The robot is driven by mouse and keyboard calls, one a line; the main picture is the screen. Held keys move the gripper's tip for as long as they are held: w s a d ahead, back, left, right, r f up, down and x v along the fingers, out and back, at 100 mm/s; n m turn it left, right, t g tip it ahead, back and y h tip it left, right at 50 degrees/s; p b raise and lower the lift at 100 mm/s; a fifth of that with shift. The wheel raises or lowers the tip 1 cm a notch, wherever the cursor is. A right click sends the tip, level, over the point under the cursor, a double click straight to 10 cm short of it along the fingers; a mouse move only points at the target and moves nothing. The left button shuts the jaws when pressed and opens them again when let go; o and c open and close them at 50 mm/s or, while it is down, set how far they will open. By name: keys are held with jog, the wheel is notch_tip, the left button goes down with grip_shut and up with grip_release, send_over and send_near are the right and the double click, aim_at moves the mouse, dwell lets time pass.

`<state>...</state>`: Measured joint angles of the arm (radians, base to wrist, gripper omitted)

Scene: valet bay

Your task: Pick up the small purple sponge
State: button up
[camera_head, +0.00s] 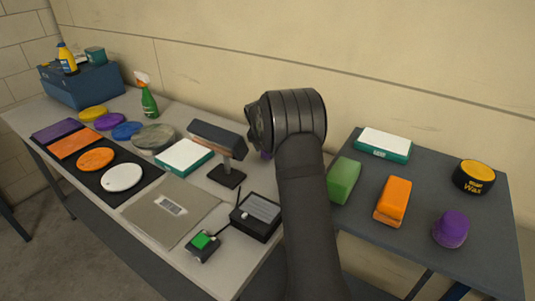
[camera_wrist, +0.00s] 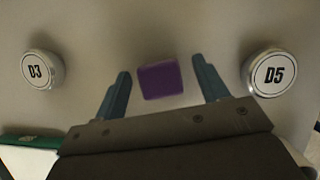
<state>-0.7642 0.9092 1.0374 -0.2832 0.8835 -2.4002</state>
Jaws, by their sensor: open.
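The small purple sponge (camera_wrist: 160,80) shows in the wrist view as a small block on the light grey tabletop. It appears in the gap between the two blue fingers of my gripper (camera_wrist: 162,68), which are apart with nothing held. I cannot tell how far above the table the fingertips are. In the head view my arm hides most of that spot, and only a bit of purple (camera_head: 265,155) shows beside my wrist; the fingers are hidden there.
Round silver-rimmed pieces marked D3 (camera_wrist: 43,69) and D5 (camera_wrist: 272,73) flank the sponge. A white-and-green box (camera_head: 184,157) and a scanner on a stand (camera_head: 217,138) stand left of my arm. The right table holds a green block (camera_head: 343,180), an orange block (camera_head: 393,200) and a purple round piece (camera_head: 450,229).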

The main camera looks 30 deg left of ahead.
jog(key=shift+f, duration=0.15)
jog(key=c, duration=1)
jog(key=shift+c, duration=0.2)
